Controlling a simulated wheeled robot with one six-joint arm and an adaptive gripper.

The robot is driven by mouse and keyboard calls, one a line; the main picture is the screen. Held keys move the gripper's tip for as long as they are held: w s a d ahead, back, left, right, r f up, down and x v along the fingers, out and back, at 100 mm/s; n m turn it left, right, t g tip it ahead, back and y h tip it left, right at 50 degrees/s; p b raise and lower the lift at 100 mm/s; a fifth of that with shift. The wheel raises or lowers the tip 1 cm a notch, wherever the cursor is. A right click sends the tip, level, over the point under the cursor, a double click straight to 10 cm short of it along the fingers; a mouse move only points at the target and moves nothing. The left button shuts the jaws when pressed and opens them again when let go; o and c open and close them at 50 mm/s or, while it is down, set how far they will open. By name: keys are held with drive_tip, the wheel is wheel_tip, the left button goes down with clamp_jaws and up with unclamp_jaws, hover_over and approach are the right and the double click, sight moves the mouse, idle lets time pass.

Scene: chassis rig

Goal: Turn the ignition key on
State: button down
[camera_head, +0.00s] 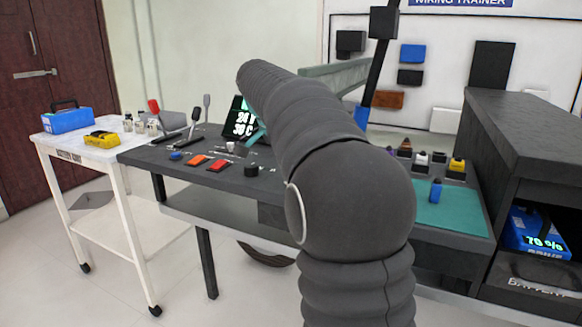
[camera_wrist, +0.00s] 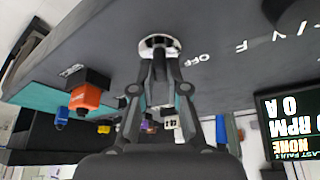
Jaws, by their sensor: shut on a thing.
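The ignition switch shows in the wrist view as a pale round collar (camera_wrist: 159,41) on the dark dash panel. My gripper (camera_wrist: 160,54) is right at this collar, with its two fingertips closed together on the ignition key. The key itself is almost wholly hidden between the fingertips, so I cannot tell its angle. The white word OFF (camera_wrist: 196,60) is printed beside the collar and appears upside down. In the head view my own arm covers the switch area.
A screen (camera_wrist: 290,125) reading 0 RPM, 0 A stands near the gripper in the wrist view. An orange part (camera_wrist: 88,96) is on the other side.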

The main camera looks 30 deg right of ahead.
drive_tip(key=shift+d, duration=0.15)
idle(0.3)
drive_tip(key=c, duration=1.2)
unclamp_jaws()
drive_tip(key=shift+s, duration=0.1)
drive_tip(key=shift+w+v, duration=0.2)
drive_tip(key=shift+v, duration=5.8)
drive_tip(key=shift+s, duration=0.1)
